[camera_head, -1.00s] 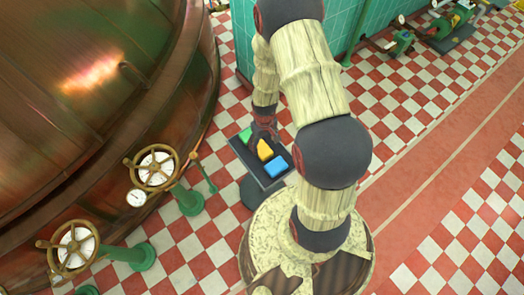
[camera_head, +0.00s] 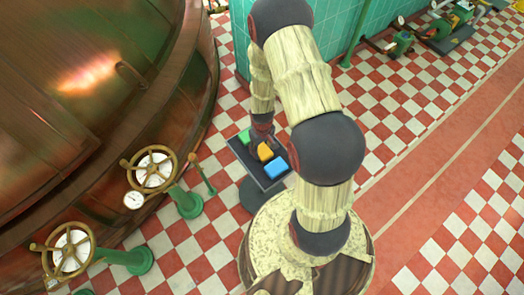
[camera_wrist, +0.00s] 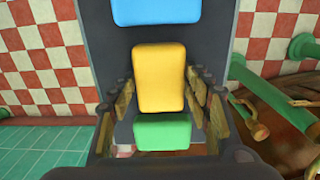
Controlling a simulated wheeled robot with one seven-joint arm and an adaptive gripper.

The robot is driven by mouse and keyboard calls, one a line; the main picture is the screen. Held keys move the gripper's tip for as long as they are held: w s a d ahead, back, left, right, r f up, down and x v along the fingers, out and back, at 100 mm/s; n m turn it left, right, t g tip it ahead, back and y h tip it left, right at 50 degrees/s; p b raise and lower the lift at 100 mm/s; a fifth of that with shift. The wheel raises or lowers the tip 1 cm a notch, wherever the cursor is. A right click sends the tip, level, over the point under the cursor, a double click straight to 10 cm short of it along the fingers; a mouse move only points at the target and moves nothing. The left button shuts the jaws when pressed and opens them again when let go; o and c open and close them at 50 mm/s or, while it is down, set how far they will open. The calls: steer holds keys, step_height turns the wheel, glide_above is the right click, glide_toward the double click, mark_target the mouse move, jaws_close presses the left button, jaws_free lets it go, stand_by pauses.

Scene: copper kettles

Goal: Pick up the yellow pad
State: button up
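The yellow pad (camera_head: 265,152) lies on a small dark stand, between a green pad (camera_head: 244,137) and a blue pad (camera_head: 276,169). In the wrist view the yellow pad (camera_wrist: 159,78) is in the middle, with the blue pad (camera_wrist: 150,11) above it and the green pad (camera_wrist: 162,133) below. My gripper (camera_wrist: 158,88) is open, with one finger on each side of the yellow pad's lower part. A narrow gap shows at the left finger; contact at the right finger is unclear. In the head view my gripper (camera_head: 262,133) is close over the stand and partly covers the pads.
The dark stand's tray (camera_head: 258,172) holds the three pads. A large copper kettle (camera_head: 100,90) and brass handwheels (camera_head: 150,168) on green posts stand to the left. A green tiled wall (camera_head: 335,30) is behind. Checkered floor lies open to the right.

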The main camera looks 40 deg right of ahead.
steer(key=c, duration=0.6)
steer(key=shift+r, duration=0.1)
steer(key=shift+r+p, duration=0.45)
steer(key=shift+r, duration=0.15)
steer(key=shift+s+d+r+p, duration=0.1)
steer(key=shift+s+r+p, duration=0.85)
steer(key=shift+s+r, duration=1.2)
steer(key=shift+s+d+r+p, duration=0.1)
steer(key=shift+s+r+p, duration=0.85)
steer(key=shift+s+r, duration=1.2)
steer(key=shift+s+r+p, duration=0.95)
steer(key=shift+s+r, duration=0.55)
steer(key=shift+s, duration=1.25)
